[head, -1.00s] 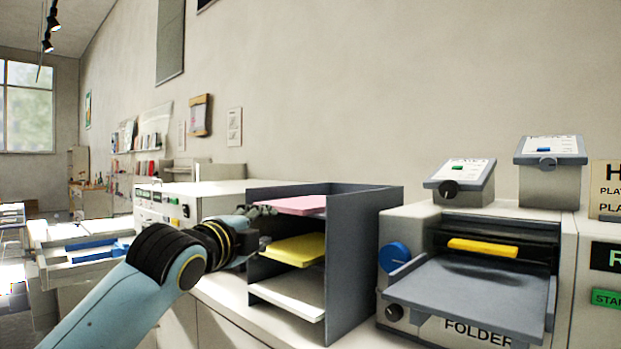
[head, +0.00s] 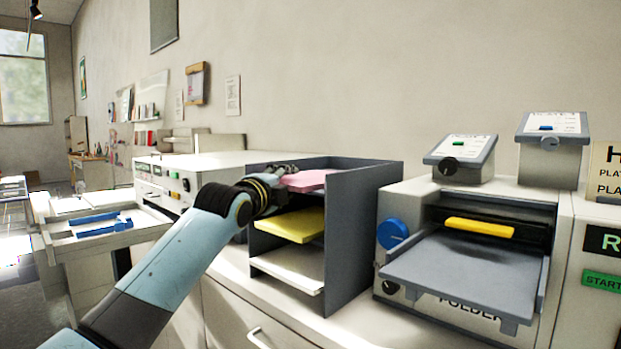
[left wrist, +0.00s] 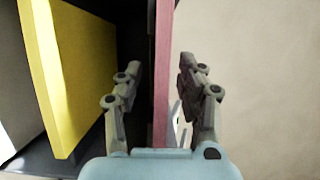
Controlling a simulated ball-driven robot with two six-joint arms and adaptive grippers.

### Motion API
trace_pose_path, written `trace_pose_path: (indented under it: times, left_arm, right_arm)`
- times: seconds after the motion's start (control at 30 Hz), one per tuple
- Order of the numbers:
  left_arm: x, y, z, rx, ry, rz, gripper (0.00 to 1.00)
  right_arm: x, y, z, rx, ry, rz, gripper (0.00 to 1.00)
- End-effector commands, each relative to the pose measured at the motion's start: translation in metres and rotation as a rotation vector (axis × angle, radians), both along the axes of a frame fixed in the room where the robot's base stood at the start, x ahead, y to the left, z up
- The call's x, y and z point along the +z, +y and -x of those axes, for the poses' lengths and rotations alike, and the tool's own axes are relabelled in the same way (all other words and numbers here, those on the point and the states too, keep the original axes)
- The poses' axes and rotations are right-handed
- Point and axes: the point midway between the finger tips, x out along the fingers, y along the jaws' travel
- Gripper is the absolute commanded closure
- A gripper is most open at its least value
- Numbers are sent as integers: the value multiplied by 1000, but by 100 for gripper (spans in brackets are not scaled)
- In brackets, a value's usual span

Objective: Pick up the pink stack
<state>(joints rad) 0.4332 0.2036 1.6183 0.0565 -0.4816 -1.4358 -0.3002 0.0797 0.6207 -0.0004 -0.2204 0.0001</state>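The pink stack (head: 310,180) lies on the top level of a dark grey shelf unit (head: 362,215). My left gripper (head: 288,170) is at the front left edge of the pink stack. In the left wrist view the pink stack (left wrist: 163,75) runs edge-on between the two fingers of my left gripper (left wrist: 160,85). The fingers stand apart, one on each side, with a visible gap on the right side. My right gripper is not in view.
A yellow stack (head: 292,224) lies on the middle level and a white stack (head: 290,265) on the bottom level. The folder machine (head: 465,280) stands to the right of the shelf. A white machine (head: 215,168) stands behind my left arm.

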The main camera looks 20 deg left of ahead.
Motion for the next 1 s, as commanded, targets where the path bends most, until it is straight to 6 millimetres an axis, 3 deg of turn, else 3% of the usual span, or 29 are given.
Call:
trace_pose_path:
  times: [0.13, 0.43, 1.0]
  left_arm:
    - [0, 0, 0, 0, 0, 0, 62]
    - [0, 0, 1, 0, 0, 0, 100]
    - [6, 0, 0, 0, -3, 0, 100]
  right_arm:
    - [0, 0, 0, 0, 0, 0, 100]
    - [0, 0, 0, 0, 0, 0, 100]
    - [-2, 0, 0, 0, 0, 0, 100]
